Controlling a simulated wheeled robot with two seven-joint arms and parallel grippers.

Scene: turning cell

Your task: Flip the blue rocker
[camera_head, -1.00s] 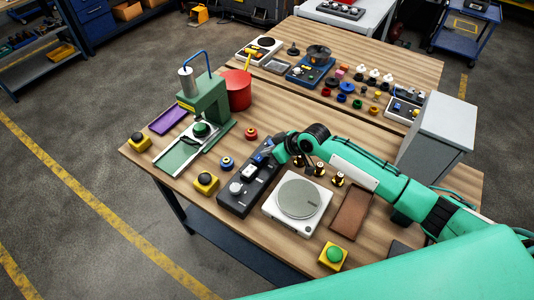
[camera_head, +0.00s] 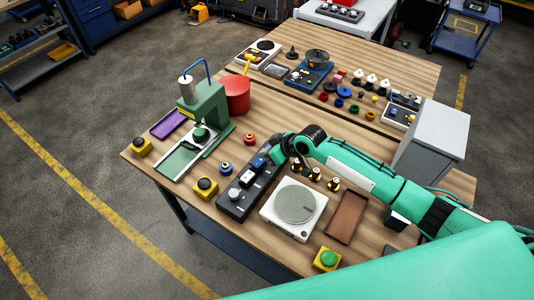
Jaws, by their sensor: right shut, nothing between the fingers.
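The blue rocker (camera_head: 259,162) sits at the far end of a black control panel (camera_head: 232,209) on the near bench. My right gripper (camera_head: 272,155) is shut and empty, pointing down just right of the blue rocker. Its fingertips are small and dark, and I cannot tell whether they touch the rocker. The gripper and wrist partly cover the panel's far end. The rocker's tilt is too small to make out. My left gripper is not in view.
A white turntable unit (camera_head: 274,212) and a brown tray (camera_head: 346,216) lie right of the panel. A green press (camera_head: 212,108) and a yellow box with a black button (camera_head: 205,187) stand left. A grey cabinet (camera_head: 428,140) stands near my right arm.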

